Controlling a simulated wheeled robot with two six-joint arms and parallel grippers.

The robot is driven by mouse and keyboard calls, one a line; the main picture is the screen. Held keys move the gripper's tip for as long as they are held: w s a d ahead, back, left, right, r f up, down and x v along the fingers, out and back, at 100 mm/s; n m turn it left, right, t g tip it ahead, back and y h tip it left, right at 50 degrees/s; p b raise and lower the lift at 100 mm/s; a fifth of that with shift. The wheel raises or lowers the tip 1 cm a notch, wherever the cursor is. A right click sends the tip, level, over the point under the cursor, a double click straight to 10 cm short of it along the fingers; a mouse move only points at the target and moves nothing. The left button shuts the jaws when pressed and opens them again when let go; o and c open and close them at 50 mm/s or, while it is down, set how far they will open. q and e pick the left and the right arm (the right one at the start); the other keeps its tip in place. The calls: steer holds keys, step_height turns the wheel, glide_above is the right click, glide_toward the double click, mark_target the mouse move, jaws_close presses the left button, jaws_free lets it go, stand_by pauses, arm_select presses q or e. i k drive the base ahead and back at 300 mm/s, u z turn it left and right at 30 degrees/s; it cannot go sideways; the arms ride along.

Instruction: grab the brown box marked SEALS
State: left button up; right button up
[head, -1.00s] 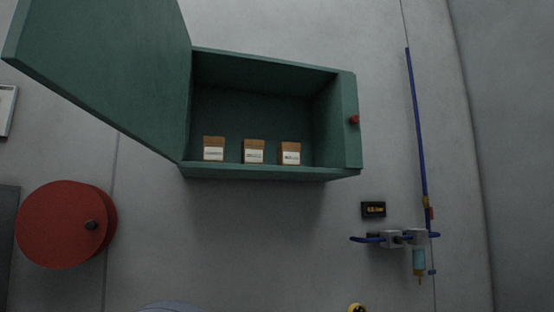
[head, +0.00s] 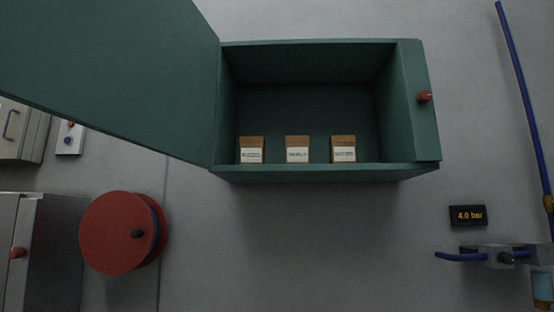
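Three small brown boxes with white labels stand in a row on the floor of an open green wall cabinet (head: 320,174) in the head view: a left box (head: 251,149), a middle box (head: 297,149) and a right box (head: 343,149). The labels are too small to read with certainty, so I cannot tell which one is marked SEALS. The boxes stand upright and apart from each other. Neither of my grippers shows in the head view.
The cabinet's green door (head: 110,75) is swung open to the left. A red reel (head: 115,233) is on the wall at lower left, beside a grey cabinet (head: 50,255). A pressure display (head: 468,215) and blue piping (head: 520,90) are at right.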

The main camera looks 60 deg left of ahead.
mark_target(297, 147)
steer(key=u, duration=0.7)
steer(key=i, duration=0.7)
steer(key=u, duration=0.7)
